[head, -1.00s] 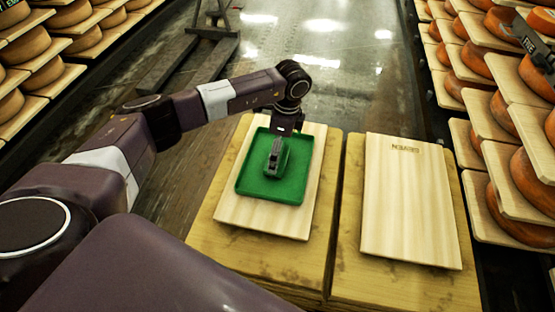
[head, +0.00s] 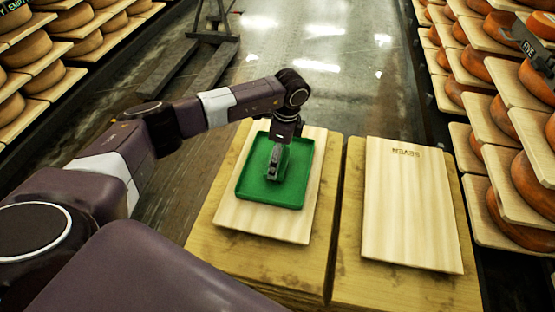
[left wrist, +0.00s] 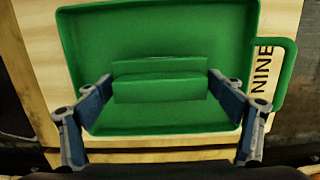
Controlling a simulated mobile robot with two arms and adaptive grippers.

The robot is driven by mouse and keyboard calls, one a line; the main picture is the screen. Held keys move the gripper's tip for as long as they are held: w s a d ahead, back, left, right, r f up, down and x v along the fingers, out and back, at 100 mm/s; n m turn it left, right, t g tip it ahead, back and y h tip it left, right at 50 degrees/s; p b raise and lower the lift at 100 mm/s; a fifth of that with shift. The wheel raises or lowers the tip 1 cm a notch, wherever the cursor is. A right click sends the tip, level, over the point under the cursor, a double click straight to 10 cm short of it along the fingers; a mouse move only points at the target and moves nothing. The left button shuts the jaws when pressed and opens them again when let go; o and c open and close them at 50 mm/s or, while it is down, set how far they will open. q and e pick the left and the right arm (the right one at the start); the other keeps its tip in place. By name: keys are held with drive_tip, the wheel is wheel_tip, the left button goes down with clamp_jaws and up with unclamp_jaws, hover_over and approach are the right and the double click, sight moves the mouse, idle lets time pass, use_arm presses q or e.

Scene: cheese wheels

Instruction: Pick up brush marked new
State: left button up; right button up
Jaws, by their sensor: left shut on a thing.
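A green tray (head: 246,189) lies on a pale board, with a rim all round. In its middle is a green block-like piece (left wrist: 160,90), probably the brush; no "new" mark is readable on it. My left gripper (head: 272,174) reaches down into the tray. In the left wrist view my left gripper (left wrist: 160,82) has one dark finger at each end of the green piece and is shut on it. The piece's underside is hidden, so I cannot tell whether it is clear of the tray floor. My right gripper is not in view.
The pale board (head: 240,222), marked NINE in the left wrist view, lies on a wooden stack. An empty board (head: 410,205) marked SEVEN lies on the stack to the right. Shelves with cheese wheels (head: 505,120) line both sides. A dark stand (head: 205,60) is on the floor behind.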

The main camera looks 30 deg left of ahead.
use_arm(q)
drive_tip(key=shift+r, duration=0.5)
wheel_tip(320, 180, up, 19)
drive_tip(key=p, duration=0.3)
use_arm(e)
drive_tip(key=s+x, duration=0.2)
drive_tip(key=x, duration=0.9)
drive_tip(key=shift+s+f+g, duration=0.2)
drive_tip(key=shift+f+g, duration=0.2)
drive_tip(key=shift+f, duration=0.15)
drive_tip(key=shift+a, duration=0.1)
use_arm(q)
drive_tip(key=o, duration=0.6)
drive_tip(key=c, duration=0.3)
drive_tip(key=shift+r, duration=0.1)
drive_tip(key=shift+c, duration=0.2)
